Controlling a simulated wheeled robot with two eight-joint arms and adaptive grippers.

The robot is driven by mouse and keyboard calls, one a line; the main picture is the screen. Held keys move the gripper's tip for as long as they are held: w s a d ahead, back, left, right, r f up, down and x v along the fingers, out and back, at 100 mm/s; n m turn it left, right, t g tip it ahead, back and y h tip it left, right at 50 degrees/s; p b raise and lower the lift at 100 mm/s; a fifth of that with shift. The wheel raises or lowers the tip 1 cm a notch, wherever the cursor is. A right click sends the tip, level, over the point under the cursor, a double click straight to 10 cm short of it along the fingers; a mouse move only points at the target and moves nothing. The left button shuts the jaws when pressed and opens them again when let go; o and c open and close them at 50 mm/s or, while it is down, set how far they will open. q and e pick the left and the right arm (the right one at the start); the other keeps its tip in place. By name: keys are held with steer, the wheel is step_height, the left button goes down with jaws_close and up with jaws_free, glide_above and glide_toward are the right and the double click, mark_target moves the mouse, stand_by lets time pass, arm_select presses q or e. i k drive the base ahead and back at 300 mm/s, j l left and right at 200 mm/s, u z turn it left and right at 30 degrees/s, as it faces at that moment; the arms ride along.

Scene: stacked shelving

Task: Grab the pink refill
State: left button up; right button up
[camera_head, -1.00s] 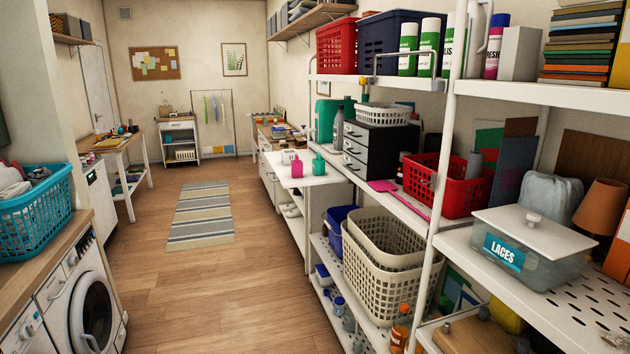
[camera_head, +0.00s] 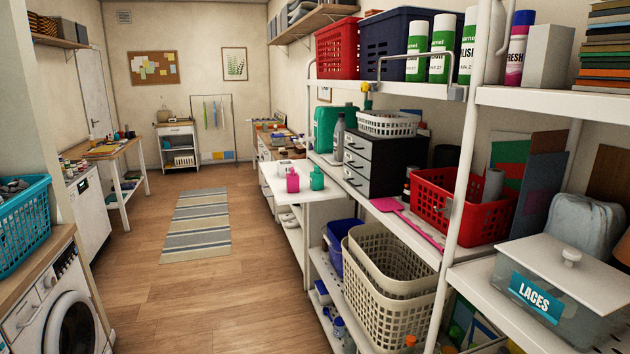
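A small pink bottle (camera_head: 292,181), which looks like the pink refill, stands upright on a white ledge (camera_head: 321,193) in the middle of the head view. A green bottle (camera_head: 317,179) of similar size stands just to its right. A small white item (camera_head: 285,165) sits behind the pink bottle. Neither of my grippers shows in the view, so I cannot see how they stand relative to the bottle.
White shelving fills the right, with a red basket (camera_head: 461,200), black drawers (camera_head: 383,160), a pink flat tool (camera_head: 400,212) and a LACES box (camera_head: 547,293). Beige baskets (camera_head: 389,299) stand below. A washing machine (camera_head: 65,310) is at left.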

mark_target(293, 178)
steer(key=i+j+z, duration=0.15)
steer(key=i+j, duration=0.15)
steer(key=i, duration=0.15)
steer(key=i+j+z, duration=0.1)
steer(key=i+j, duration=0.2)
steer(key=i, duration=0.2)
